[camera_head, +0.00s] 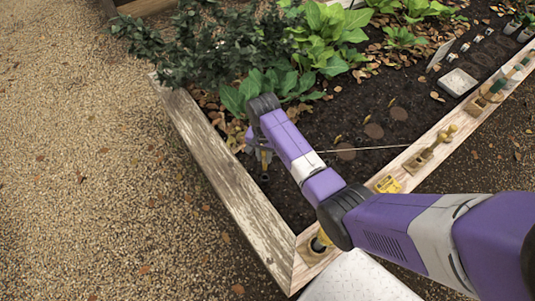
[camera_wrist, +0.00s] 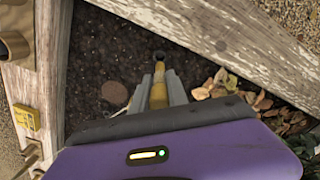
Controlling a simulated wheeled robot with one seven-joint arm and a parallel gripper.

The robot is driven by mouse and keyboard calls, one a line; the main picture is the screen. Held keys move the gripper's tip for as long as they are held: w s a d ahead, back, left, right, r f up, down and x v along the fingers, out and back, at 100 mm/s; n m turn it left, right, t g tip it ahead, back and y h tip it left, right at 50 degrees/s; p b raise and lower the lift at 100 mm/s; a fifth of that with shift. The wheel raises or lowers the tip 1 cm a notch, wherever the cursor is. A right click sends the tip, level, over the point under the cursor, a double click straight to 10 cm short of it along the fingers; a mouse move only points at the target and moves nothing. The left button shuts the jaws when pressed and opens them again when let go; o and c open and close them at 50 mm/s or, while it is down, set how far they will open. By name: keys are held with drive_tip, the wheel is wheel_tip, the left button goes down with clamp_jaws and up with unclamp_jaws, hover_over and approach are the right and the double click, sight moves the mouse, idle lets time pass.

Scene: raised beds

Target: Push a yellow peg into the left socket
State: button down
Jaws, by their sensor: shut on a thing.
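My gripper (camera_head: 264,160) is over the soil inside the left corner of the raised bed. It is shut on a yellow peg (camera_wrist: 158,96), which sits between the two grey fingers in the wrist view. Beyond the peg's end is a small dark ring (camera_wrist: 160,57) at the soil, apparently the left socket; in the head view a dark form (camera_head: 264,177) shows just below the fingers. The peg points at the ring and lines up with it. I cannot tell whether its tip is inside. My arm hides part of the bed.
The wooden bed frame (camera_head: 215,165) runs close to my gripper on the left. Leafy plants (camera_head: 265,88) and dry leaves stand behind. A brown disc (camera_head: 373,131) lies on the soil. A yellow block (camera_head: 387,184) and a brown cup (camera_head: 318,246) sit on the front rim.

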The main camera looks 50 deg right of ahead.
sight(265, 169)
drive_tip(key=shift+f+b, duration=2.8)
drive_tip(key=shift+b, duration=0.05)
drive_tip(key=shift+f+p, duration=0.2)
drive_tip(key=shift+p, duration=0.3)
drive_tip(key=shift+f+b, duration=1.3)
drive_tip(key=shift+f, duration=0.8)
drive_tip(key=c, duration=1.2)
unclamp_jaws()
drive_tip(key=shift+r, duration=0.1)
wheel_tip(265, 169, up, 8)
drive_tip(key=p, duration=0.2)
drive_tip(key=shift+f+p, duration=0.2)
drive_tip(key=shift+p, duration=0.1)
